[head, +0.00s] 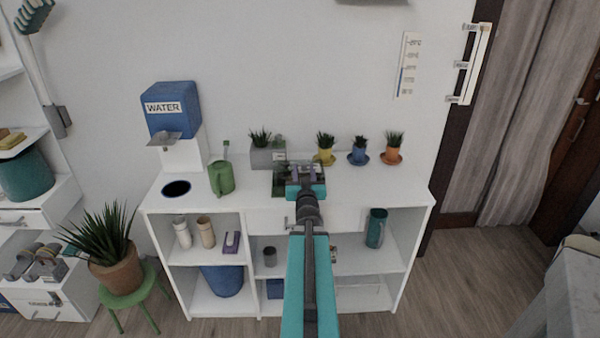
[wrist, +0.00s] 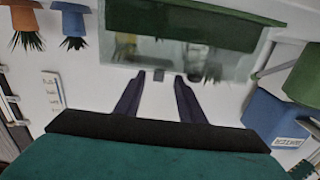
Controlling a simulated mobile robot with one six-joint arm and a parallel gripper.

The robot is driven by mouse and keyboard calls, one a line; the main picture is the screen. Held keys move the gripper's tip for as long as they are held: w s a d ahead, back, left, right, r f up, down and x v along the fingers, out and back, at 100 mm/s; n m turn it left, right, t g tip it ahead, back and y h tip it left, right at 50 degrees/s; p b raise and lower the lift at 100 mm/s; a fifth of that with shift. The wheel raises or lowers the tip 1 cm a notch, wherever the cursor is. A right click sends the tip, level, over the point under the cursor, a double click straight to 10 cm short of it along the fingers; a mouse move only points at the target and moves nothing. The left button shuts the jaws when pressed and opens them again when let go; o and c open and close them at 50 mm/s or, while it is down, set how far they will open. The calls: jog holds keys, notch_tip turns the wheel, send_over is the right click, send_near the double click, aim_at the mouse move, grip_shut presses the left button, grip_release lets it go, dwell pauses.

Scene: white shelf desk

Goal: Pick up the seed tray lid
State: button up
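The seed tray (head: 278,190) is dark green and sits on the white desk top, partly hidden by my gripper. In the wrist view, its dark green part (wrist: 180,25) shows at the top, with a see-through grey-green panel that looks like the lid (wrist: 118,56) beside it. My gripper (head: 304,172) is over the tray in the head view. In the wrist view, the two dark fingers of my gripper (wrist: 160,76) are apart. A small grey piece, perhaps the lid's knob (wrist: 158,75), shows between the fingertips with gaps on both sides. Contact cannot be told.
A grey planter (head: 266,157) stands behind the tray. Potted plants in yellow (head: 324,157), blue (head: 358,157) and orange (head: 393,156) pots stand to the right. A green watering can (head: 221,178) and a blue water dispenser (head: 171,110) are left. The desk's front right top is clear.

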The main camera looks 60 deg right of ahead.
aim_at(304, 165)
jog(key=shift+w+d, duration=0.1)
jog(key=shift+d, duration=0.05)
jog(key=shift+p+x, duration=0.6)
jog(key=shift+x, duration=1.9)
jog(key=shift+r, duration=0.15)
grip_shut()
